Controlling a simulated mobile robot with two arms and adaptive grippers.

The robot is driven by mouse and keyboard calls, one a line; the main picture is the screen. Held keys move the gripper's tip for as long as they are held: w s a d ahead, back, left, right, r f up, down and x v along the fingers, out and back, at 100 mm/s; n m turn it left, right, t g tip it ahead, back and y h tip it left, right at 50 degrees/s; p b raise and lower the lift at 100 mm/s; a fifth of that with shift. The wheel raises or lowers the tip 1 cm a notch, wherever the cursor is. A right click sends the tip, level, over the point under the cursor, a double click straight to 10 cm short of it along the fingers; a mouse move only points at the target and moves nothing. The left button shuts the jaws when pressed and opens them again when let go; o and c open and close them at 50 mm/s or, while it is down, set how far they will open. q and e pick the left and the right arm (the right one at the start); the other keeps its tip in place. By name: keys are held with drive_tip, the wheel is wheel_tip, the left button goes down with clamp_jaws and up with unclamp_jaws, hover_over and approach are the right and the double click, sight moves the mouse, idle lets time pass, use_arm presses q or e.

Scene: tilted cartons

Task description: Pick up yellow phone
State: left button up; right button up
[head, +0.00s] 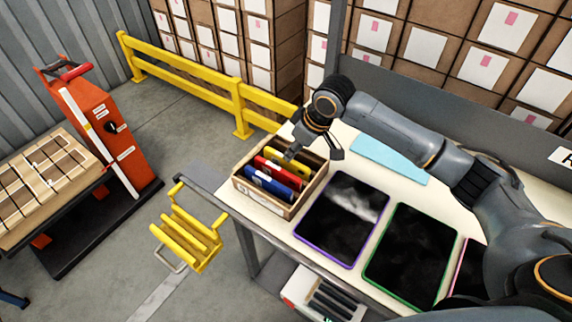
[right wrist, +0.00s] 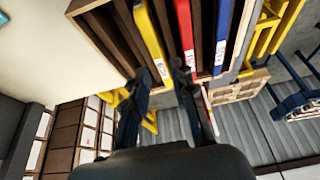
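A wooden carton (head: 255,194) with dividers sits at the left end of the table. It holds a yellow phone (head: 287,160), a red phone (head: 277,172) and a blue phone (head: 268,184) in separate slots. My right gripper (head: 308,150) is at the carton's far side, close to the yellow phone. In the right wrist view its two fingers (right wrist: 162,72) are apart, with the near end of the yellow phone (right wrist: 150,42) between them in the picture. I cannot tell whether they touch it. The red phone (right wrist: 186,40) is beside the right finger. My left gripper is not in view.
Tablets with a purple edge (head: 343,222) and a green edge (head: 411,252) lie right of the carton. A light blue sheet (head: 390,158) lies behind them. A yellow step (head: 187,235) stands left of the table, and a yellow rail (head: 185,72) runs behind.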

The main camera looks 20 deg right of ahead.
sight(286, 166)
drive_tip(key=shift+p+x, duration=0.35)
drive_tip(key=shift+x, duration=1.9)
drive_tip(key=shift+w+f, duration=0.15)
drive_tip(key=shift+w, duration=0.05)
clamp_jaws()
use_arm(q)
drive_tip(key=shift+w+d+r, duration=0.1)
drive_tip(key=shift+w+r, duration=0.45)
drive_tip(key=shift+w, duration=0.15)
